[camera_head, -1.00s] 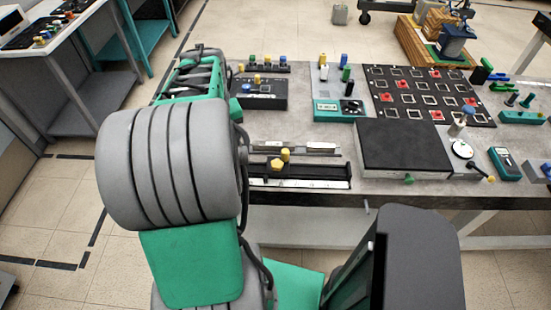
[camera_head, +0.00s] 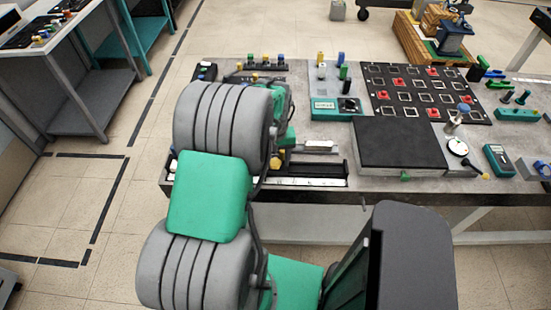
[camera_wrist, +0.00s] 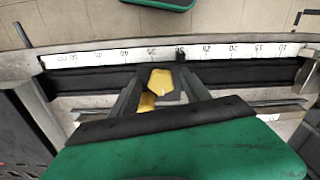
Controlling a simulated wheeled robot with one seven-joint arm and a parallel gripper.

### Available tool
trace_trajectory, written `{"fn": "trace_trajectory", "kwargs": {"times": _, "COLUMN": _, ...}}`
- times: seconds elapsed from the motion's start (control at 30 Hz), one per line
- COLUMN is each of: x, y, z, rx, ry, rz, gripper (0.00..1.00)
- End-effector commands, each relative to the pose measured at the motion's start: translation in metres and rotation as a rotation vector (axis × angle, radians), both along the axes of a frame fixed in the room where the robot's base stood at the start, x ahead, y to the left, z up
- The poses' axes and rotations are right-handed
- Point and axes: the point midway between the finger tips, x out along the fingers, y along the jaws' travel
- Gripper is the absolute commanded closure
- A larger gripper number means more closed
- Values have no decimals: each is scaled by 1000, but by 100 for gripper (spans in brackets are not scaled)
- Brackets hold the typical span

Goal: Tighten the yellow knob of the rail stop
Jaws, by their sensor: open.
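The yellow knob (camera_wrist: 160,82) of the rail stop shows in the wrist view as a faceted cap over the dark rail (camera_wrist: 95,80). My gripper (camera_wrist: 161,76) is open, with one dark finger on each side of the knob. I cannot tell whether either finger touches it. A second yellow part (camera_wrist: 147,102) shows just below the knob, partly hidden by the left finger. In the head view the knob (camera_head: 276,162) is partly visible at the right edge of my arm. My arm hides my gripper and the left part of the rail (camera_head: 325,170) there.
A white scale (camera_wrist: 100,58) with numbers runs along the rail. A black-topped box (camera_head: 400,143) stands right of the rail on the bench. Behind are a teal device (camera_head: 325,108) and a black board (camera_head: 415,90) with red and pale squares. Floor lies in front.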

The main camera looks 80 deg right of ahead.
Motion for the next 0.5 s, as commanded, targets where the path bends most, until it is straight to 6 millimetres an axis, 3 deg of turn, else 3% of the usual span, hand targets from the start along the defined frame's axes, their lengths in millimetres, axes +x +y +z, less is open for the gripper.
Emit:
{"fn": "trace_trajectory", "kwargs": {"times": 0.07, "x": 0, "y": 0, "z": 0, "rx": 0, "ry": 0, "rz": 0, "gripper": 47}}
{"fn": "trace_trajectory", "kwargs": {"times": 0.5, "x": 0, "y": 0, "z": 0, "rx": 0, "ry": 0, "rz": 0, "gripper": 83}}
